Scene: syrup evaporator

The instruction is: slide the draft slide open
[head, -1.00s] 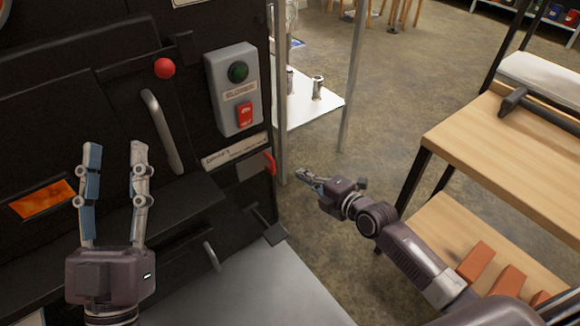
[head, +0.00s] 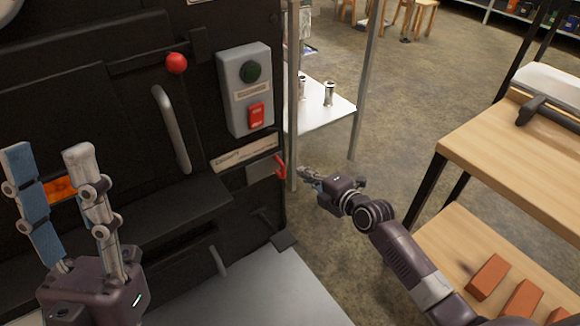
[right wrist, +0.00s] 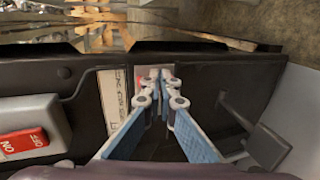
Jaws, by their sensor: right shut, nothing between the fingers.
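The draft slide is a small grey plate (head: 263,170) with an upright red tab (head: 280,167) at its right end, low on the dark evaporator front beside a pale printed label (head: 243,155). My right gripper (head: 304,174) is just right of the red tab, its fingers together and empty, with a small gap showing in the head view. In the right wrist view the shut fingertips (right wrist: 158,88) overlap the slide's area next to the label (right wrist: 112,98), so contact cannot be told there. My left gripper (head: 48,152) is open and empty in front of the evaporator's left part.
A grey switch box (head: 236,95) with a green button and red switch is above the slide. A metal post (head: 293,90) stands close behind my right gripper. A wooden shelf (head: 500,150) with bricks (head: 487,277) below stands at right. Floor between is clear.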

